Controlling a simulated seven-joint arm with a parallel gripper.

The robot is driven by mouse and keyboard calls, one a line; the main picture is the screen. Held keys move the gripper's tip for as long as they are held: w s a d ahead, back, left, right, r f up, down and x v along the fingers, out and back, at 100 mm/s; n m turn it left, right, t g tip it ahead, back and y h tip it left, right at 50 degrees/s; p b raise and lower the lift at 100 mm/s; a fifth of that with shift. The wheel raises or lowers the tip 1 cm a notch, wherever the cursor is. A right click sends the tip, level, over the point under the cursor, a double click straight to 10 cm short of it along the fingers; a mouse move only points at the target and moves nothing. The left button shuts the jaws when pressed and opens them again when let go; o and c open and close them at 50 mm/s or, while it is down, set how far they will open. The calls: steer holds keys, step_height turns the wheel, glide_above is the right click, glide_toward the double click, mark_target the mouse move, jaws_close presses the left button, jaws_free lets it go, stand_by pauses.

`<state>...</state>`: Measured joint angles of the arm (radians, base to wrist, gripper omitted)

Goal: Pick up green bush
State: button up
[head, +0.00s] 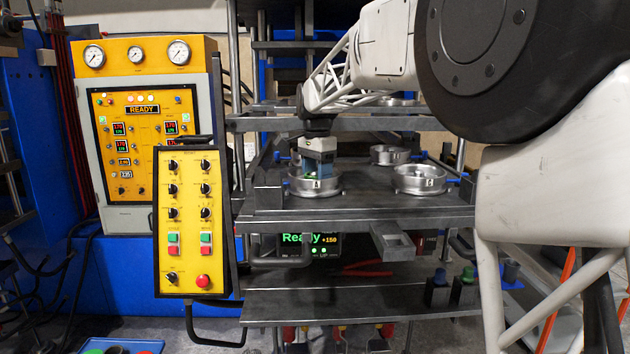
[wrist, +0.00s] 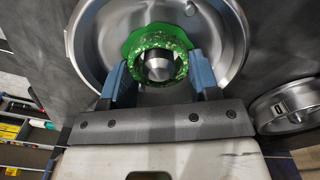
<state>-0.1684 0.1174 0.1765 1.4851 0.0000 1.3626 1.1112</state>
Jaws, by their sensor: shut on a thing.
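The green bush (wrist: 158,38) is a speckled green ring, seen in the wrist view around a metal centre post (wrist: 158,66) inside a round metal mould (wrist: 222,30). My gripper (wrist: 158,72) has its two blue fingers on either side of the bush, shut on it. In the head view my gripper (head: 318,160) points down into the front left metal mould (head: 325,187) on the press plate (head: 370,207).
Other metal moulds stand at the right (head: 420,178) and back (head: 390,154) of the plate. A press frame bar (head: 400,124) crosses above the plate. A yellow control box (head: 188,220) stands to the left. A lower shelf (head: 350,300) holds red-handled pliers (head: 367,268).

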steer(key=shift+r, duration=0.15)
steer(key=shift+r, duration=1.6)
steer(key=shift+s+r, duration=0.1)
steer(key=shift+s, duration=0.2)
steer(key=s+d+r, duration=0.1)
steer(key=s+d, duration=0.1)
steer(key=s, duration=1.3)
steer(key=shift+d+r, duration=0.15)
steer(key=shift+d, duration=0.15)
steer(key=shift+s, duration=0.1)
